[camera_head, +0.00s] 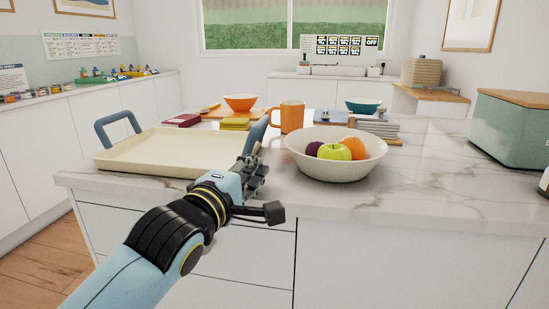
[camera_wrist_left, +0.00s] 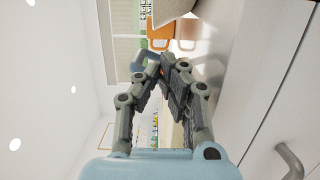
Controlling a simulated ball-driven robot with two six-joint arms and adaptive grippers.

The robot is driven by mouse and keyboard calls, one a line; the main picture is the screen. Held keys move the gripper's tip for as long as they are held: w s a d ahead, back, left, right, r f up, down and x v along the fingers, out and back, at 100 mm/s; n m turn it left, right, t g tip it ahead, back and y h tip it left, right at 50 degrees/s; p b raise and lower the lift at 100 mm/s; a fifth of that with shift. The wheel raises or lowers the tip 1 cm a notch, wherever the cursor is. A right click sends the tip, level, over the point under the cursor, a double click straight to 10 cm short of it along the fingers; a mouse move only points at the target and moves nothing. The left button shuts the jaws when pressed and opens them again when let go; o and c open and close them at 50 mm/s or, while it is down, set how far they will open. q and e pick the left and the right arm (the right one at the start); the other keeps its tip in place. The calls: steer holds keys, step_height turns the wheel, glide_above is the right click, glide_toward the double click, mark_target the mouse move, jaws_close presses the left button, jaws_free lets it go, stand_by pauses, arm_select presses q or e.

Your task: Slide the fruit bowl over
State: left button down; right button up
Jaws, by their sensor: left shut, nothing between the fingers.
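The fruit bowl (camera_head: 336,166) is speckled cream and stands upright near the front edge of the marble counter. It holds a dark plum (camera_head: 313,149), a green apple (camera_head: 334,152) and an orange (camera_head: 354,147). Part of a pale rounded thing, likely the bowl (camera_wrist_left: 172,9), shows at the top of the left wrist view. My left gripper (camera_head: 256,166) is shut and empty, left of the bowl with a gap between them. Its closed fingers (camera_wrist_left: 168,76) also show in the left wrist view. My right gripper is not in view.
A cream tray (camera_head: 120,161) with blue handles lies left of the bowl, close behind my left gripper. An orange mug (camera_head: 292,116) stands behind the bowl, books (camera_head: 378,129) behind right. A green bread box (camera_head: 512,130) stands far right. The marble right of the bowl is clear.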

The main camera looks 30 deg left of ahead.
arm_select(q)
steer(key=w, duration=1)
steer(key=shift+a+p, duration=0.3)
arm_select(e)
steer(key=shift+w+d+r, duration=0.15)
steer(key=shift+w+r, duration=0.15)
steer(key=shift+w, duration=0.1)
